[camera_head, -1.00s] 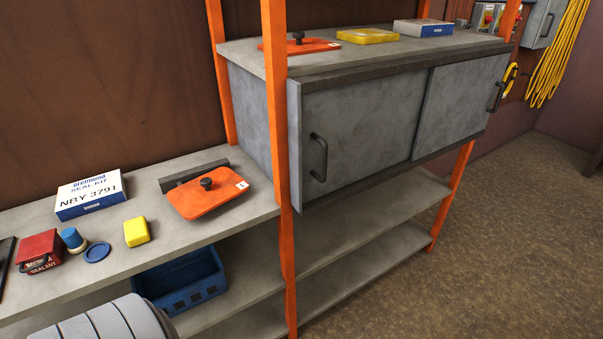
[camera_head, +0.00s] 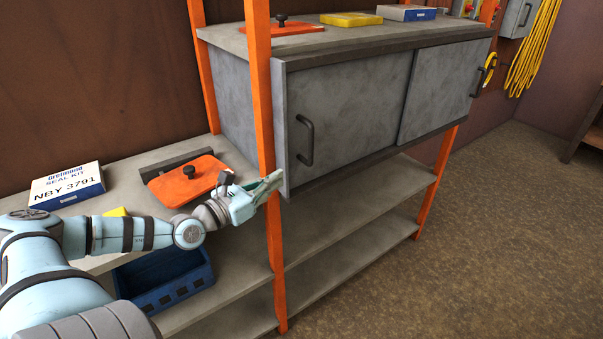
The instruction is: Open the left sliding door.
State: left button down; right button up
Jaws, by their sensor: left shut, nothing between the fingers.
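The left sliding door (camera_head: 352,108) is a grey panel on the cabinet, with a dark bar handle (camera_head: 305,141) near its left edge. It is closed, and the right sliding door (camera_head: 443,86) is beside it. My left gripper (camera_head: 272,184) is shut and empty. In the picture it overlaps the orange front post, left of and below the handle, and it is apart from the handle. My right gripper is not in view.
The orange front post (camera_head: 261,90) stands just left of the left door. The workbench (camera_head: 130,206) holds an orange plate (camera_head: 186,180) with a black knob and a seal kit box (camera_head: 67,186). A blue crate (camera_head: 165,283) is on the shelf below. Floor at right is clear.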

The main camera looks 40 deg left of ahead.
aim_at(311, 158)
pick_arm(q)
jog(key=w+p, duration=0.1)
jog(key=w, duration=0.2)
jog(key=w+p, duration=0.2)
jog(key=w+d+p, duration=0.1)
jog(key=w, duration=0.2)
jog(key=shift+w+r, duration=0.1)
jog(key=shift+w, duration=0.25)
jog(key=shift+w+d+f, duration=0.1)
jog(key=shift+w+f, duration=0.15)
jog(key=shift+w, duration=0.4)
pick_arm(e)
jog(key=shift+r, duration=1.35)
